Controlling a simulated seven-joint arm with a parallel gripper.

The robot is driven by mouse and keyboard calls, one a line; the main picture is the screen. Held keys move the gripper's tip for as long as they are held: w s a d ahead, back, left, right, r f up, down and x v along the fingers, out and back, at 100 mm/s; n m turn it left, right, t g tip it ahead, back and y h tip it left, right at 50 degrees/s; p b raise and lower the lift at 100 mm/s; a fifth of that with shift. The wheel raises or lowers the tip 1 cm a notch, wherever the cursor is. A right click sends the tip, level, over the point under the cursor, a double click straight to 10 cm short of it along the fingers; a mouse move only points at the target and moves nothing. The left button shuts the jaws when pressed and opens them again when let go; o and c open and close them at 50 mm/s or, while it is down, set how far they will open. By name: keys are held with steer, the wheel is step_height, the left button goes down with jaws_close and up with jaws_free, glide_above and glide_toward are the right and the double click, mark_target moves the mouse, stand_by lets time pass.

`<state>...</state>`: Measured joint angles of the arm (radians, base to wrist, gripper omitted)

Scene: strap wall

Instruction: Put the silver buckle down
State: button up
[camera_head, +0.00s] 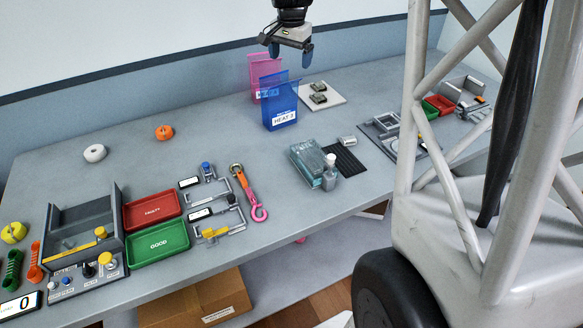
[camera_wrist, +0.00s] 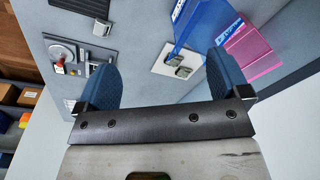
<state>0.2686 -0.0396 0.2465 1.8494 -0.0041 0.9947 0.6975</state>
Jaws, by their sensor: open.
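My gripper (camera_head: 291,48) is open, raised above the back of the bench. In the wrist view its two blue fingers (camera_wrist: 164,78) stand wide apart with nothing between them. A small silver buckle (camera_head: 347,141) lies at the edge of the black ribbed mat, and it also shows in the wrist view (camera_wrist: 101,27). Two dark grey metal buckles (camera_head: 319,94) lie on a pale square plate (camera_head: 334,101), and they show between the fingers in the wrist view (camera_wrist: 179,66), well below. I cannot tell which piece the task means.
A blue bin (camera_head: 281,112) labelled HEAT and a pink bin (camera_head: 256,70) stand left of the plate. The black ribbed mat (camera_head: 342,158), clear teal boxes (camera_head: 307,160) and a bottle (camera_head: 330,175) are nearer the front. Red (camera_head: 151,208) and green (camera_head: 158,243) trays sit left.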

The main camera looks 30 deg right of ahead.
steer(key=s+a+n, duration=0.3)
steer(key=s+a, duration=0.3)
steer(key=s, duration=0.6)
steer(key=s+a+f+n+t, duration=0.1)
steer(key=s+a+n, duration=0.3)
steer(key=s, duration=0.9)
steer(key=s+a+f+n, duration=0.1)
steer(key=s+a+n, duration=0.2)
steer(key=s+a, duration=0.5)
steer(key=s, duration=0.4)
steer(key=shift+s+n+t, duration=0.25)
steer(key=shift+n+t, duration=0.05)
steer(key=shift+n, duration=0.1)
